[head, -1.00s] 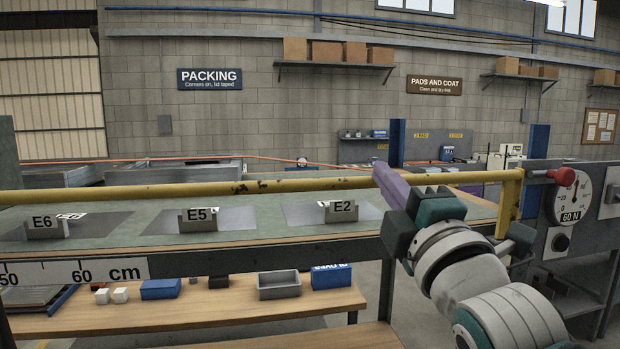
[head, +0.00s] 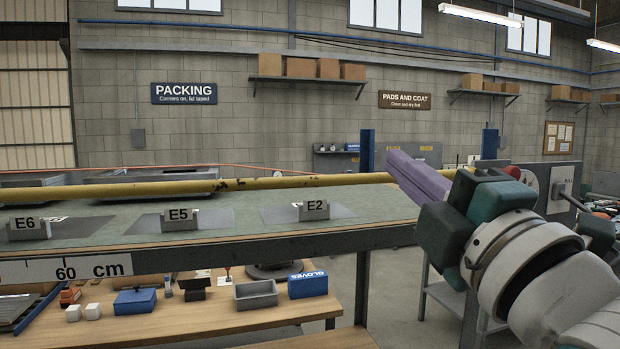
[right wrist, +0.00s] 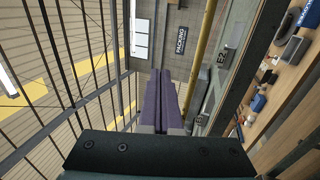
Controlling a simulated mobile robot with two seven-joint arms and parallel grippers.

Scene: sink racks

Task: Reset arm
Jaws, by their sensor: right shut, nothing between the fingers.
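My right gripper (head: 420,178) is in the right of the head view, raised in front of the right end of the green-topped bench (head: 130,232). Its purple fingers are together and hold nothing. The right wrist view also shows the closed purple fingers (right wrist: 161,92) side by side, with no object between them. My right arm comes in from the lower right of the head view. My left gripper is not in view.
A yellow rail (head: 220,186) runs along the bench, with labelled holders E6 (head: 28,228), E5 (head: 180,219) and E2 (head: 314,210) behind its front edge. Below, a wooden shelf (head: 200,322) holds a grey bin (head: 256,294) and a blue gloves box (head: 308,284). A gauge panel (head: 515,180) stands behind my arm.

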